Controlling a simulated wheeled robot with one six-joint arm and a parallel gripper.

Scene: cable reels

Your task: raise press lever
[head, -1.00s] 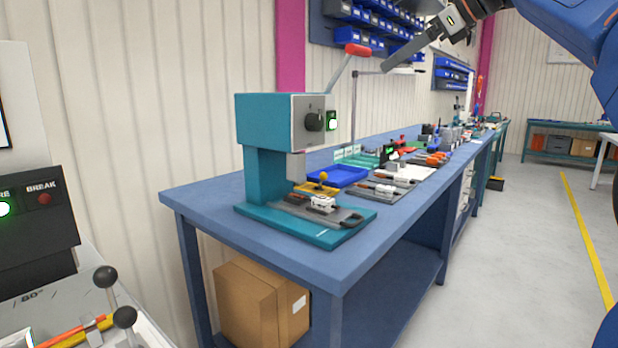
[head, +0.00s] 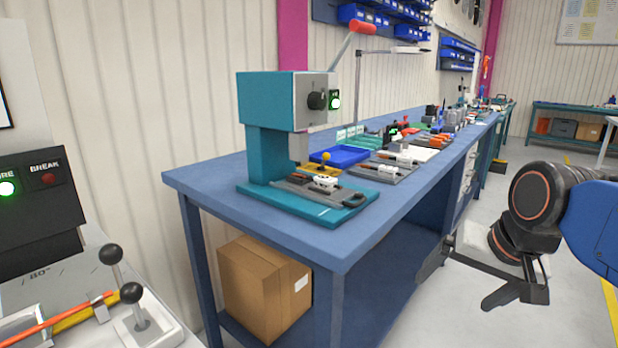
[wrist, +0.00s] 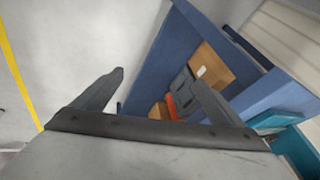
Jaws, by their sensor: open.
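A teal press (head: 268,143) stands on the near end of the blue workbench (head: 208,184). Its lever (head: 346,50), a grey bar with a red grip (head: 362,29), slants up to the right from the top of the press. A grey fixture with a white part (head: 322,182) lies on the press base (head: 290,204). My gripper (head: 462,284) is open and empty, low at the right, in front of the bench and well away from the lever. In the wrist view my gripper (wrist: 158,84) also shows open, its two fingers spread, with the bench (wrist: 165,55) tilted beyond them.
A blue tray (head: 340,156) and several tools lie behind the press. A cardboard box (head: 262,285) stands on the bench's lower shelf. A control panel with two black-knobbed levers (head: 110,254) is at the near left. The floor at the right is open.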

